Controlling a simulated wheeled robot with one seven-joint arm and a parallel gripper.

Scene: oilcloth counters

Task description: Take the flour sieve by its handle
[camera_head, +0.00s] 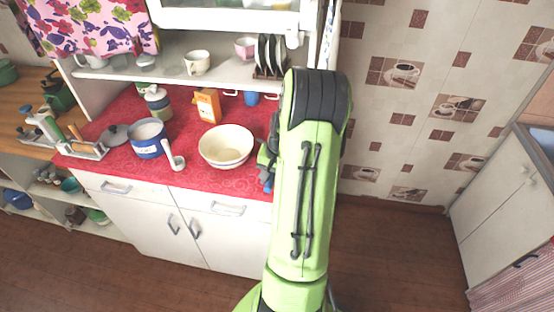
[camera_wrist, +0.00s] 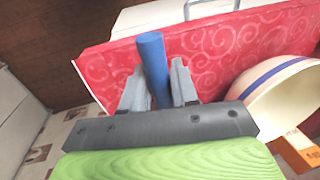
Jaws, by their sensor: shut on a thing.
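A blue rod-like handle (camera_wrist: 153,62) stands between the two grey fingers of my gripper (camera_wrist: 158,84) in the wrist view. The fingers are shut on it. I take it for the handle of the flour sieve; the sieve's bowl and mesh cannot be made out in either view. In the head view my gripper (camera_head: 267,160) is mostly hidden behind my green arm, at the right end of the red counter. A small bit of blue (camera_head: 268,183) shows below it, by the counter's front edge.
A cream bowl (camera_head: 226,160) stands just left of my gripper. Further left are a blue pot (camera_head: 146,145), a white ladle (camera_head: 176,162) and an orange carton (camera_head: 207,108). A shelf (camera_head: 215,77) with cups and a plate rack hangs over the back.

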